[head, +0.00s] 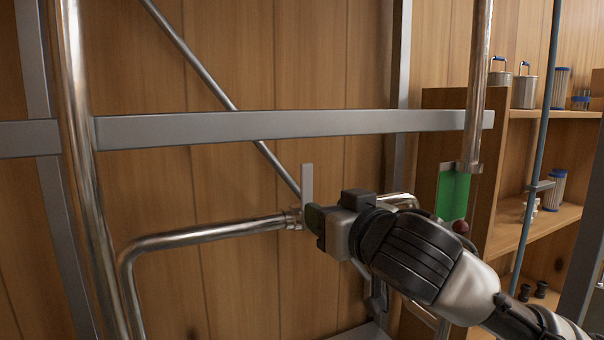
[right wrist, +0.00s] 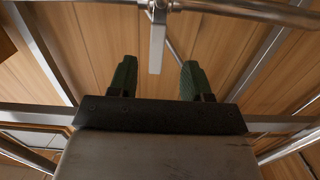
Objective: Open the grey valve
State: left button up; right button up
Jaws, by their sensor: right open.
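The grey valve handle (head: 307,184) is a flat light-grey lever that stands upright at the end fitting of the bent steel pipe (head: 205,233) in the head view. My right gripper (head: 313,218) is at the valve and hides its lower part. In the right wrist view the grey handle (right wrist: 157,45) hangs down from the pipe, and its end lies between the two green fingertips of my open right gripper (right wrist: 157,72). Gaps show on both sides, so neither finger appears to touch it. My left gripper is not in view.
A horizontal grey bar (head: 280,125) crosses just above the valve. A thick vertical steel pipe (head: 80,170) stands at left, another (head: 478,80) at right. A green panel (head: 453,193) and a wooden shelf (head: 545,112) with metal pots are at right. A plank wall lies behind.

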aim_at(308, 174)
jog(key=shift+t, duration=0.3)
jog(key=w+a+r+p, duration=0.1)
jog(key=w, duration=0.1)
jog(key=w+a+r+p, duration=0.1)
jog(key=w+p, duration=0.1)
jog(key=w, duration=0.1)
jog(key=w+a+r+p, duration=0.1)
jog(key=w+r+p, duration=0.1)
jog(key=w, duration=0.1)
jog(key=shift+w+a, duration=0.15)
jog(key=shift+w, duration=0.05)
jog(key=shift+p+x, duration=0.4)
jog(key=shift+x, duration=0.35)
jog(key=shift+f, duration=0.1)
jog(key=shift+c, duration=0.2)
grip_shut()
